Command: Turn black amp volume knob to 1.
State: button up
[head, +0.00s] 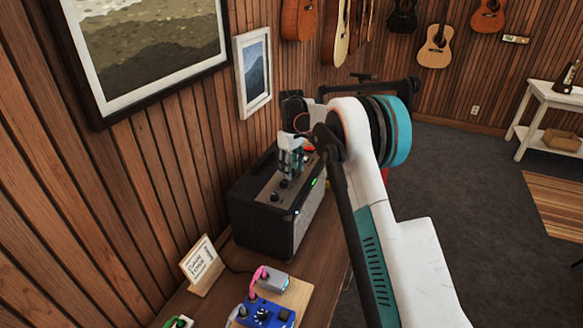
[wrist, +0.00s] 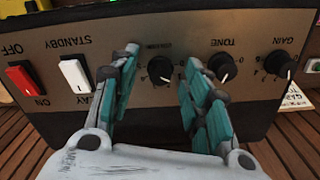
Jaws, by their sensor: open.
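The black amp (head: 262,228) stands on the wooden counter against the wall. In the wrist view its control panel (wrist: 105,35) appears upside down. The black volume knob (wrist: 160,70) has a white pointer mark and sits between the two teal-padded fingers of my gripper (wrist: 161,58). The fingers are open, one on each side of the knob, with a gap visible around it. The number the pointer marks is too small to read. In the head view my gripper (head: 291,158) points down over the amp's top panel.
The tone knob (wrist: 222,67) is close beside the right finger, and the gain knob (wrist: 280,64) is farther right. A white switch (wrist: 75,75) and a red switch (wrist: 25,80) are left. Blue pedal (head: 265,313) and small sign (head: 202,263) stand in front of the amp.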

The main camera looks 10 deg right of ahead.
jog(key=shift+r, duration=0.1)
notch_tip(320, 180, up, 12)
dwell(0.5)
jog(key=s+r+m+t+b, duration=0.2)
jog(key=s+r+b, duration=0.15)
jog(key=s, duration=0.75)
jog(key=s+r+m+t+b, duration=0.2)
jog(key=s+r+b, duration=0.15)
jog(key=s, duration=0.85)
jog(key=s+f+m+t+b, duration=0.1)
jog(key=s+f+b, duration=0.2)
jog(key=s+f, duration=0.5)
jog(key=s+f+m+t+b, duration=0.2)
jog(key=s+f, duration=0.6)
jog(key=s, duration=0.8)
jog(key=shift+f+b, duration=0.15)
jog(key=shift+b, duration=0.7)
